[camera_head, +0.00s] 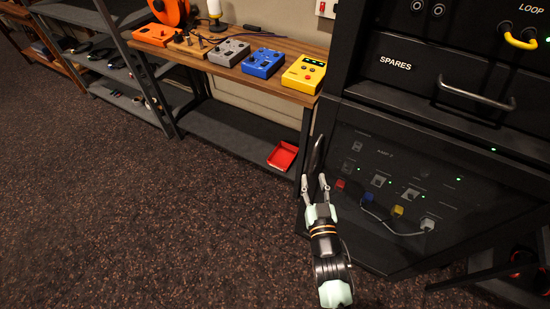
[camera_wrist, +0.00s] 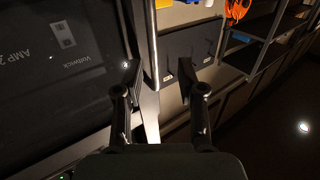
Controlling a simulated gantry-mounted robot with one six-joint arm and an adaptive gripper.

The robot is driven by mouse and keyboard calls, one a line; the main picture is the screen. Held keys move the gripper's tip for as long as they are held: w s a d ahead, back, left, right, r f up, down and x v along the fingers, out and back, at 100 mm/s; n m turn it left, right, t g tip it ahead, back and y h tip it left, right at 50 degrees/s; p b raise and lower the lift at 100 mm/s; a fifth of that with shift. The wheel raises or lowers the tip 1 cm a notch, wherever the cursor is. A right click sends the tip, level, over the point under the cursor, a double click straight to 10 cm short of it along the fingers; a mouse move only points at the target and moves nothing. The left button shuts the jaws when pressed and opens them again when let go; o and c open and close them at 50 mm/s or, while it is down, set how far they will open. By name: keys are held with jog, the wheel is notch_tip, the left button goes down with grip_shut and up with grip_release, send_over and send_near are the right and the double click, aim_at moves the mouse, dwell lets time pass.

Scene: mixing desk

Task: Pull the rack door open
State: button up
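The rack door (camera_head: 400,205) is the dark, see-through panel low on the black rack, with amp units and small lights behind it. I cannot tell whether it is fully closed. Its dark upright handle (camera_head: 318,154) stands at the door's left edge. My gripper (camera_head: 314,183) is just below and in front of the handle, with fingers apart. In the wrist view my gripper (camera_wrist: 160,75) is open, and a pale upright bar (camera_wrist: 151,40), which looks like the handle, shows between the fingers, nearer the left one. No contact is clear. The door (camera_wrist: 55,60) fills the left side there.
A SPARES drawer (camera_head: 430,80) with a metal handle is above the door. A wooden bench (camera_head: 215,62) with colored pedals stands left of the rack, with a red tray (camera_head: 283,156) on its lower shelf. Carpeted floor (camera_head: 150,215) in front and left is clear.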

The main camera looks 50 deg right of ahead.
aim_at(313, 164)
jog(key=x, duration=0.2)
jog(key=b+x, duration=0.1)
jog(key=x, duration=0.4)
jog(key=shift+s+d, duration=0.2)
jog(key=shift+d, duration=0.3)
grip_shut()
